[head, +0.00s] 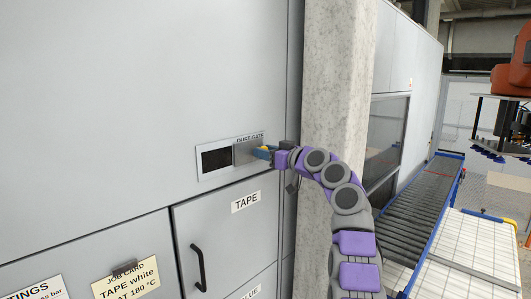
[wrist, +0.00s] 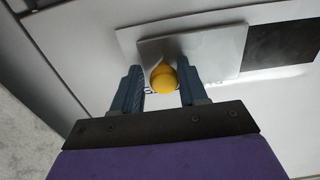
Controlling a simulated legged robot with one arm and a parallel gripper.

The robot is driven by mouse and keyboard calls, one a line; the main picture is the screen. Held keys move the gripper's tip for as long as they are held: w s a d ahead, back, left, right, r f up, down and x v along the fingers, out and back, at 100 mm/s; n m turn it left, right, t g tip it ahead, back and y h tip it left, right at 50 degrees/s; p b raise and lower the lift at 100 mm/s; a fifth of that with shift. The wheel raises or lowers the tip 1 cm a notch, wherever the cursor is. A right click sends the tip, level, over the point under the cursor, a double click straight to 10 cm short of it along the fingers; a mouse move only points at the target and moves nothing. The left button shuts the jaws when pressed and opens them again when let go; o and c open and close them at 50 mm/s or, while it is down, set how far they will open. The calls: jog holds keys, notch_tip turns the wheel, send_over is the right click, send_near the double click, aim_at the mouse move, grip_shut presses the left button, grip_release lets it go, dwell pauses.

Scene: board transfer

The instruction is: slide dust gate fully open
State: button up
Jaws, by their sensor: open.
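The dust gate is a grey sliding plate (head: 243,153) with a yellow knob (wrist: 163,79), set in a pale frame (head: 207,177) on the grey cabinet wall. The plate covers the right part of the frame in the head view. A dark opening (head: 215,159) shows at its left. In the wrist view the plate (wrist: 215,45) lies beside the dark opening (wrist: 282,44). My gripper (head: 268,151) is at the plate's right side. Its blue fingers (wrist: 160,82) are open, one on each side of the knob, with visible gaps. The gripper partly hides the plate's right edge in the head view.
A concrete pillar (head: 337,80) stands close to the right of my gripper. A roller conveyor (head: 425,205) is farther right.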

jog(key=shift+o, duration=0.8)
jog(key=shift+w+d+f, duration=0.1)
jog(key=shift+w+d, duration=0.05)
jog(key=shift+w, duration=0.1)
jog(key=shift+o, duration=0.2)
jog(key=shift+s+d, duration=0.15)
jog(key=b+v, duration=0.6)
jog(key=v, duration=1.2)
jog(key=shift+r, duration=0.2)
